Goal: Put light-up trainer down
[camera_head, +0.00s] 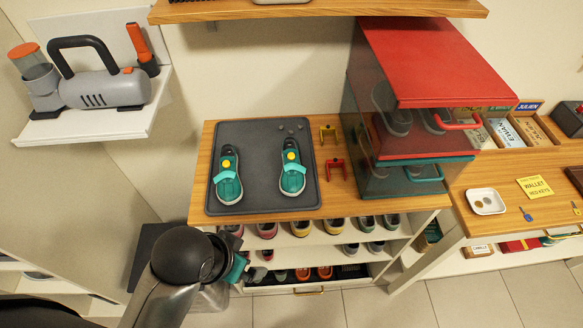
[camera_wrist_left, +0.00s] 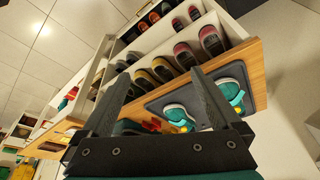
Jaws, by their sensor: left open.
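Two teal trainers with yellow dots and pale teal straps sit side by side on a dark grey mat (camera_head: 258,135) on the wooden bench top. The left trainer (camera_head: 228,188) and the right trainer (camera_head: 292,180) stand upright and apart. Both also show in the left wrist view, one trainer (camera_wrist_left: 232,92) beyond a finger and the other trainer (camera_wrist_left: 176,112) partly hidden near it. My left gripper (camera_wrist_left: 159,80) is open with nothing held between its fingers. In the head view it is low in front of the bench, mostly hidden by my wrist. My right gripper is not in view.
Shoe shelves (camera_head: 340,240) with several shoes are under the bench top. Red and yellow hooks (camera_head: 335,168) and a red-topped glass case (camera_head: 430,60) stand right of the mat. A shelf (camera_head: 330,10) overhangs behind.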

